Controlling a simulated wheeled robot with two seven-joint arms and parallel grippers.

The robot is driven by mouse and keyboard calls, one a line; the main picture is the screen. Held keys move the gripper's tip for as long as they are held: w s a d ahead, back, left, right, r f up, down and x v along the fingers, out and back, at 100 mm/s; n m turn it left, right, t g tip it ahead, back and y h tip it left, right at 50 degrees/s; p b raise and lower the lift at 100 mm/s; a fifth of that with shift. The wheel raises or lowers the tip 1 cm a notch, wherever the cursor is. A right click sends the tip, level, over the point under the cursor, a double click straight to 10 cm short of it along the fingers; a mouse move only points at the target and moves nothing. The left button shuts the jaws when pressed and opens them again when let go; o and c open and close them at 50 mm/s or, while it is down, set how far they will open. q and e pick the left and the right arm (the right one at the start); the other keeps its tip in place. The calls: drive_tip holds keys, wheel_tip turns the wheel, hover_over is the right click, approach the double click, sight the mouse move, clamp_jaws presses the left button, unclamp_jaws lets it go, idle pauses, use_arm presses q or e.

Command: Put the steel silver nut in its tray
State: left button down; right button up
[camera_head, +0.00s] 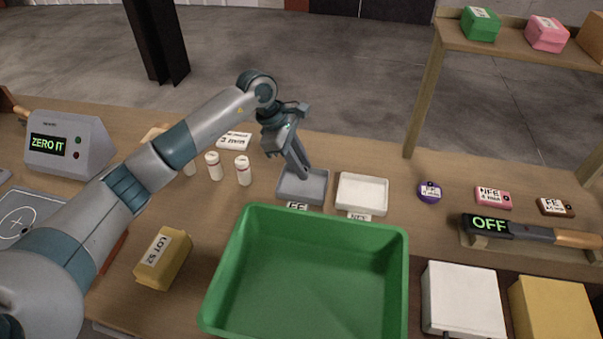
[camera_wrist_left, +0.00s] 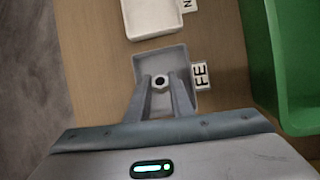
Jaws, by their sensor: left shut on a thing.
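The steel silver nut (camera_wrist_left: 160,81) shows in the left wrist view as a small grey ring with a dark hole, between my left fingertips. My left gripper (camera_wrist_left: 161,84) is shut on the nut, over the grey tray (camera_wrist_left: 174,59) labelled FE. In the head view the left gripper (camera_head: 305,172) reaches down to the grey tray (camera_head: 315,197), and the nut cannot be made out there. Whether the nut touches the tray floor cannot be told. My right gripper is in neither view.
A white tray (camera_head: 362,193) stands right beside the grey one. A large green bin (camera_head: 397,285) is in front of both. White bottles (camera_head: 243,170) stand to the left, with a yellow block (camera_head: 163,258) nearer. A detector wand (camera_head: 520,230) reading OFF lies at the right.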

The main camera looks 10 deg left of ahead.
sight(301, 186)
use_arm(q)
wheel_tip(301, 186, down, 4)
drive_tip(key=shift+r+p, duration=0.25)
drive_tip(key=shift+p, duration=0.75)
drive_tip(key=shift+f, duration=0.2)
drive_tip(key=shift+f, duration=0.25)
drive_tip(key=c, duration=1.6)
unclamp_jaws()
drive_tip(key=shift+o, duration=0.2)
drive_tip(key=shift+r, duration=0.15)
